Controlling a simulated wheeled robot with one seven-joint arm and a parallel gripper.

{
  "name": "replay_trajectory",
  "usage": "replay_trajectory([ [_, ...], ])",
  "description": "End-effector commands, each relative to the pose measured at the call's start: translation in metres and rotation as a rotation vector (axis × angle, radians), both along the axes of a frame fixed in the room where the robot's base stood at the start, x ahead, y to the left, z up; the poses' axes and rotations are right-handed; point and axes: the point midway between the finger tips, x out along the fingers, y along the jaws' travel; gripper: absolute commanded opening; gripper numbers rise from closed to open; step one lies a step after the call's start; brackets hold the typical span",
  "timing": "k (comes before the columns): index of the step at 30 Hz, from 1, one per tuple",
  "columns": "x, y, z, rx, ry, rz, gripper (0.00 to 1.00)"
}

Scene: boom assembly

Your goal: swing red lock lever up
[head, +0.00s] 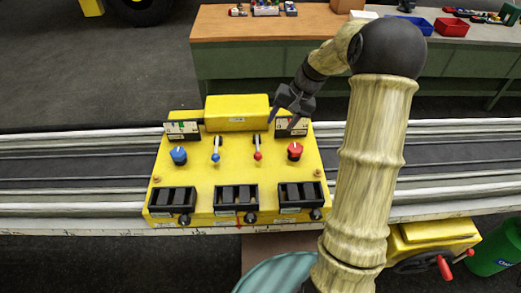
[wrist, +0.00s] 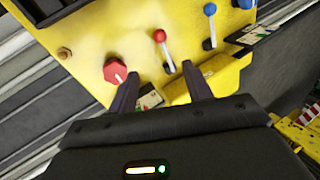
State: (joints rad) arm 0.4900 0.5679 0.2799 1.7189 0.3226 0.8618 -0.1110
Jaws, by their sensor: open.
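A small lever with a red ball tip (head: 257,155) stands on the yellow control box (head: 228,182), its tip toward the near side. The same red-tipped lever (wrist: 160,37) shows at the upper middle of the wrist view. My gripper (head: 290,108) is over the back right of the box. In the wrist view my open, empty fingers (wrist: 161,84) point toward the lever's base, apart from it. Parts of the fingers are dark and hard to make out in the head view.
A blue-tipped lever (head: 215,157) stands left of the red one. A red knob (head: 294,151) is to its right and a blue knob (head: 178,154) at far left. Black switch blocks (head: 236,196) line the near edge. Rails run along both sides. A bench (head: 240,25) stands behind.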

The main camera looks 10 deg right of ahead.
Motion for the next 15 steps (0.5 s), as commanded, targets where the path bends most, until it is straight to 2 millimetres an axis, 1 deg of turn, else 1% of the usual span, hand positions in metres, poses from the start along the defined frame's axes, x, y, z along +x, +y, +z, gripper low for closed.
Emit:
replay_trajectory([
  [9,0.0,0.002,-0.003,-0.002,-0.001,0.001,0.5],
  [11,0.001,0.003,-0.007,-0.002,-0.001,0.001,0.5],
  [15,0.002,0.009,-0.022,-0.001,0.003,0.001,0.5],
])
